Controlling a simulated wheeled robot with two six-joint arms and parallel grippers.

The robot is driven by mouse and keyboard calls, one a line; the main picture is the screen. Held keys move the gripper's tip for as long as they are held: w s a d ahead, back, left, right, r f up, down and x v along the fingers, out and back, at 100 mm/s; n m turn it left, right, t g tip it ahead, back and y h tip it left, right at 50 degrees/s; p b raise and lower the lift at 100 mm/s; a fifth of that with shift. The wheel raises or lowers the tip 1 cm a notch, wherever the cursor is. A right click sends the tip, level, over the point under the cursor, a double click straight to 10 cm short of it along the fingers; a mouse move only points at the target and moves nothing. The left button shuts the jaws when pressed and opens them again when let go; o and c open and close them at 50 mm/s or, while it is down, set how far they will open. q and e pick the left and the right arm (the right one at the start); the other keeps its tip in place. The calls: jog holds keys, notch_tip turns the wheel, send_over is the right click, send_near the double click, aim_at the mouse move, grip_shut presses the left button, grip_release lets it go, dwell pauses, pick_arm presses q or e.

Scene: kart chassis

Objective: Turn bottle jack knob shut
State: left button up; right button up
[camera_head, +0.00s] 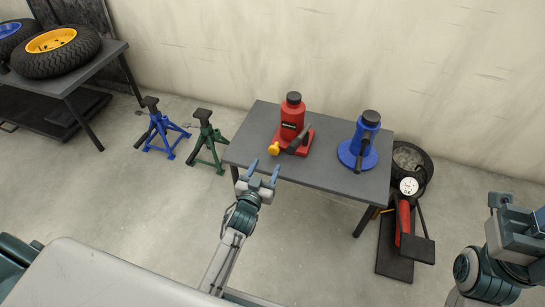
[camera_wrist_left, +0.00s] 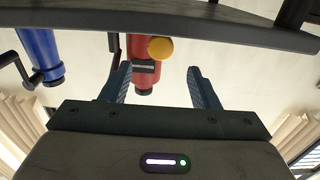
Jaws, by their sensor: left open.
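A red bottle jack (camera_head: 292,118) stands upright on the grey table (camera_head: 252,128). Its yellow knob (camera_head: 273,149) is low on the near left side, beside a black lever socket (camera_head: 299,140). A blue bottle jack (camera_head: 368,128) stands to its right. My left gripper (camera_head: 264,169) is open and empty just in front of the table's near edge, short of the knob. In the left wrist view, which looks upside down, the knob (camera_wrist_left: 160,49) and the red jack (camera_wrist_left: 143,72) appear between the open fingers (camera_wrist_left: 159,72). My right gripper (camera_head: 515,208) is at the right edge, its fingers unclear.
A blue jack stand (camera_head: 160,131) and a green jack stand (camera_head: 208,139) are on the floor left of the table. A bench with wheels (camera_head: 58,66) stands at far left.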

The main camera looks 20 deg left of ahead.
aim_at(273, 151)
pick_arm(q)
jog(key=w+b, duration=0.1)
jog(key=w, duration=0.5)
jog(key=shift+w, duration=0.2)
jog(key=shift+c, duration=0.2)
jog(key=shift+d+f, duration=0.1)
jog(key=c, duration=0.9)
